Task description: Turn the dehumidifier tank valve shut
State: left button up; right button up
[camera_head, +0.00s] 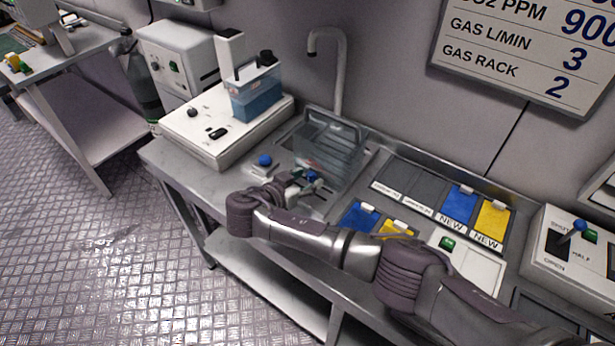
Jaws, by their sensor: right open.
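A clear, box-shaped tank (335,150) with a dark rim stands in the sink area below a grey tap. A small blue part (312,175), which looks like a valve handle, shows low at the tank's front. My right gripper (308,184) is open at this blue part; I cannot tell whether its fingers touch it. The fingers hide some of the valve, so its turn position is unclear. My left gripper is not in view.
A blue knob (265,160) on a small base stands left of my gripper. A white machine (205,140) carries a container of blue liquid (256,95). Blue and yellow cards lie in the tray to the right. A lever box (565,250) stands far right.

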jog(key=c, duration=0.4)
grip_shut()
jog(key=shift+f+n+h+b, duration=0.15)
jog(key=shift+n+h+b, duration=0.15)
jog(key=shift+n+b, duration=0.25)
jog(key=shift+n+g+b, duration=0.3)
jog(key=shift+n+g, duration=0.1)
jog(key=shift+n, duration=0.05)
jog(key=shift+o, duration=2)
grip_release()
notch_tip(320, 180, up, 10)
jog(key=shift+r, duration=0.15)
